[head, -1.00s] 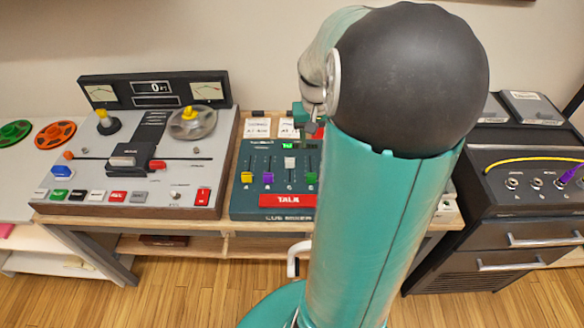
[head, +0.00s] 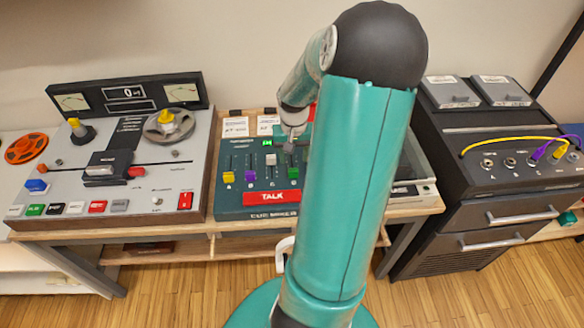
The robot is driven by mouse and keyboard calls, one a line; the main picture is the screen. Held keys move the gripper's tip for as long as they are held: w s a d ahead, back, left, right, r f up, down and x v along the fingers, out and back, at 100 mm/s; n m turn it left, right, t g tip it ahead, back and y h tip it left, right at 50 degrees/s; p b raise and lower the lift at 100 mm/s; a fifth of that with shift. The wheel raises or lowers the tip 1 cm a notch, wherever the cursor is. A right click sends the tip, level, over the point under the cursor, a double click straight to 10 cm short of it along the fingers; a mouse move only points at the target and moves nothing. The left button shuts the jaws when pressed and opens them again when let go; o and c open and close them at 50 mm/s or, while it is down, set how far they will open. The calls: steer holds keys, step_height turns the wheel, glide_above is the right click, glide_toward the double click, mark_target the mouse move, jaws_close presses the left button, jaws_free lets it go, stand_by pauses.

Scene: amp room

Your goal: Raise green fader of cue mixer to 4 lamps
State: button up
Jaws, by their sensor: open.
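The dark teal cue mixer (head: 232,200) sits on the bench at the centre, with a red TALK bar (head: 270,197) along its front. Its green fader (head: 293,173) is the rightmost visible one, with its cap low in its slot. Yellow (head: 228,177) and purple (head: 250,176) caps are also low; the white cap (head: 271,160) is higher. A small green-lit strip (head: 268,142) shows at the top of the panel; I cannot tell how many lamps glow. My gripper (head: 290,147) is open and empty above the panel, beyond the green cap and apart from it. My arm hides the mixer's right side.
A tape machine (head: 190,205) with reels and buttons stands left of the mixer. White label cards (head: 236,127) stand behind the panel. At right is a dark patch cabinet (head: 470,200) with yellow and purple cables. A grey-lidded box (head: 415,160) lies between.

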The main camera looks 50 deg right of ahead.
mark_target(293, 170)
step_height(293, 170, down, 6)
steer(key=shift+r, duration=0.1)
jaws_close()
